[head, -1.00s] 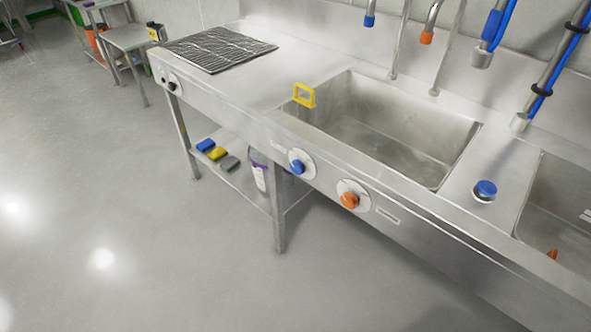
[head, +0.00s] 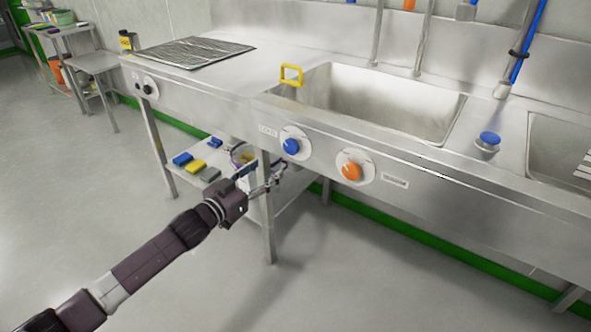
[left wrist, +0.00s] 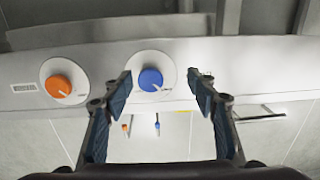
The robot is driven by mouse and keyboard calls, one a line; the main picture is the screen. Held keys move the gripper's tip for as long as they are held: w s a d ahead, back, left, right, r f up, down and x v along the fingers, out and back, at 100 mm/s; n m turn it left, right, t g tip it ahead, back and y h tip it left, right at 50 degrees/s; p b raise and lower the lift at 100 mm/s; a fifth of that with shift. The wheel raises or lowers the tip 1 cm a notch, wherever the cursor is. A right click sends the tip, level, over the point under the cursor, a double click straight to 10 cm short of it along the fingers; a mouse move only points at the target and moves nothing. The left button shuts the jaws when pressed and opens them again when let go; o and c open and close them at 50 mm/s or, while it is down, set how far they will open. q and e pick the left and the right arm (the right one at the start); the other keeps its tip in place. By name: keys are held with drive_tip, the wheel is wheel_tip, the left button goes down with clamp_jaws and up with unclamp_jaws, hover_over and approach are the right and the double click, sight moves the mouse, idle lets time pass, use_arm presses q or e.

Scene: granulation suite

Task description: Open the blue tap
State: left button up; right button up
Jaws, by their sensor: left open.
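The blue tap (head: 291,146) is a round knob on a white disc on the front panel of the steel sink unit. In the left wrist view the blue tap (left wrist: 151,79) sits between and beyond the fingertips, with a white pointer mark at its lower right. My left gripper (head: 270,176) is open and empty, just below and left of the blue tap in the head view. In the left wrist view my left gripper (left wrist: 159,82) has its fingers spread wide either side of the knob, apparently not touching it. My right gripper is not in view.
An orange knob (head: 351,169) sits right of the blue one. The sink basin (head: 385,108) has a yellow frame-shaped item (head: 291,75) at its rim. Blue, yellow and grey blocks and a bucket stand on the lower shelf (head: 290,190). The floor in front is clear.

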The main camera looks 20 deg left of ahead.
sight(289, 149)
use_arm(q)
drive_tip(key=shift+m+h, duration=0.3)
drive_tip(key=shift+h, duration=0.2)
drive_tip(key=shift+w+d+r+b, duration=0.15)
drive_tip(key=shift+w+d+r, duration=0.5)
drive_tip(key=shift+w, duration=0.55)
drive_tip(key=shift+w+d+r+b, duration=0.15)
drive_tip(key=shift+w+d+r, duration=0.2)
drive_tip(key=shift+w+d, duration=0.7)
drive_tip(key=shift+w+d+r+b, duration=0.15)
drive_tip(key=shift+w+d+r, duration=0.35)
drive_tip(key=shift+w, duration=0.9)
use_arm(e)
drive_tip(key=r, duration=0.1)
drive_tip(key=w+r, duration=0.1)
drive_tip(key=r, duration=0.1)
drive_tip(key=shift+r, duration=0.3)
use_arm(q)
drive_tip(key=c, duration=1.2)
